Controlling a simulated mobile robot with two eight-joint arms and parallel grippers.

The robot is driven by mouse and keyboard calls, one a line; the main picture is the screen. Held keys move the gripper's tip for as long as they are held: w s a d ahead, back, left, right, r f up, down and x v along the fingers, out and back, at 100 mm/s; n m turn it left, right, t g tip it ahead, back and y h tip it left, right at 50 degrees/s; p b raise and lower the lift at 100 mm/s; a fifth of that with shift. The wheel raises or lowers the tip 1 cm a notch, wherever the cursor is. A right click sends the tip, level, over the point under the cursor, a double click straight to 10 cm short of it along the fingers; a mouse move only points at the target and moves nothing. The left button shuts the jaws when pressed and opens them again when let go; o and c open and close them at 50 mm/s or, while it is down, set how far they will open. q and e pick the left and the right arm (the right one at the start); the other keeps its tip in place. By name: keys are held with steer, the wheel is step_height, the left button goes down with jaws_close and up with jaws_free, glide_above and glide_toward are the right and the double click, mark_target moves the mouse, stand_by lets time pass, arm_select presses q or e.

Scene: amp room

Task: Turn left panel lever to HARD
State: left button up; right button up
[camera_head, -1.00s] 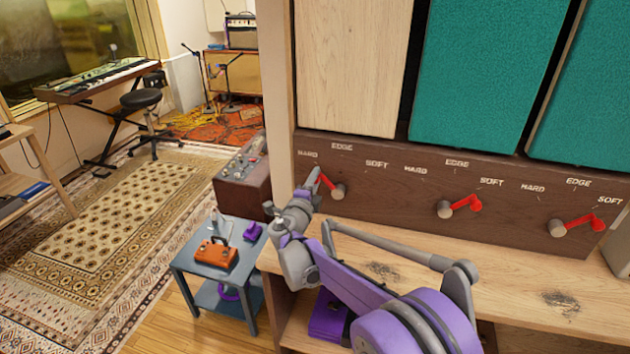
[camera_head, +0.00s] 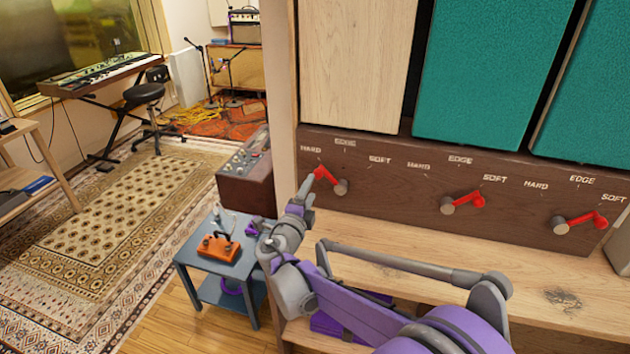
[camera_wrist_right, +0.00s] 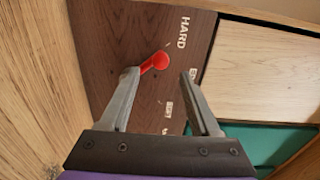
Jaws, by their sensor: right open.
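The left panel lever (camera_head: 325,176) is red, on a round grey knob (camera_head: 341,187), and points up and left toward the HARD label (camera_head: 311,149). In the right wrist view the lever's red end (camera_wrist_right: 157,62) shows just beyond the fingertips, close to the left finger. My right gripper (camera_head: 305,188) is open and empty, just below and left of the lever's end. Its two fingers also show apart in the right wrist view (camera_wrist_right: 159,74). I cannot tell whether a finger touches the lever. My left gripper is not in view.
Two more red levers, the middle (camera_head: 464,202) and right (camera_head: 580,222), sit on the same brown panel (camera_head: 400,198). A wooden shelf (camera_head: 540,285) lies below. A small blue-grey table (camera_head: 235,271) with an orange pedal (camera_head: 218,248) stands at the left.

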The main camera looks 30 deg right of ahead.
steer(key=shift+v, duration=1.65)
